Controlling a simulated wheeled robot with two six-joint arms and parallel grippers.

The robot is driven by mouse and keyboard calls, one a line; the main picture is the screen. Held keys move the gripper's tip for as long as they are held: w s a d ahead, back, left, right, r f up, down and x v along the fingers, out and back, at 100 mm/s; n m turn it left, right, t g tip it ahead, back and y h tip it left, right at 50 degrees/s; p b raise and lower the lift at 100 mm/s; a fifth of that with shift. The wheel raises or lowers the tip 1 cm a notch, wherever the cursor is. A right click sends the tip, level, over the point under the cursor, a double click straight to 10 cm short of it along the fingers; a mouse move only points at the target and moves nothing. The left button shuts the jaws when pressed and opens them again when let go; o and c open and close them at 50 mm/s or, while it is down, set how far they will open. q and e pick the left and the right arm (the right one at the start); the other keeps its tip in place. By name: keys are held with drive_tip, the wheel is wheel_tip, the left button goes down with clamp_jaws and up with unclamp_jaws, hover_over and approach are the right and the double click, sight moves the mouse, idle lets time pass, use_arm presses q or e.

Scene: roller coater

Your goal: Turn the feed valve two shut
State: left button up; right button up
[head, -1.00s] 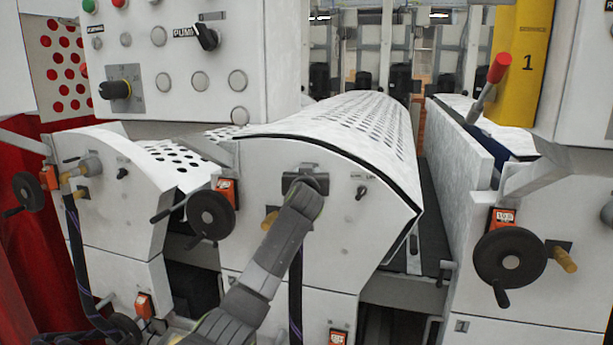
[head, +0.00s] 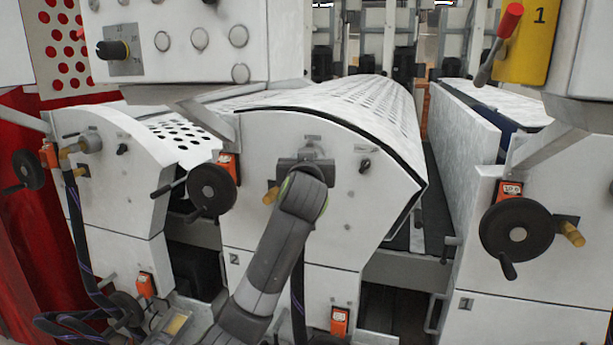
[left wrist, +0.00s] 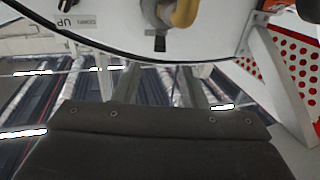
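The feed valve on the middle unit, which carries a small 2 plate (head: 233,258), is mostly hidden behind my left arm. Its grey top (head: 312,143) shows above my left gripper (head: 305,165). In the left wrist view, which is upside down, the valve's yellow elbow (left wrist: 184,12) and a small dark tab (left wrist: 159,43) show at the top. My left gripper's two fingers (left wrist: 160,83) stand apart, with the tab beyond the gap. I see no contact with the valve. My right gripper is not in view.
A black handwheel (head: 211,189) is left of my arm and another (head: 516,231) is at the right. A small black switch (head: 365,165) sits right of the valve. A red-handled lever (head: 498,42) stands at upper right. A dark hose (head: 298,290) hangs below the valve.

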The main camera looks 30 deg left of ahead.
use_arm(q)
drive_tip(key=shift+b+v, duration=0.6)
drive_tip(key=shift+v, duration=1.95)
drive_tip(key=shift+c, duration=0.5)
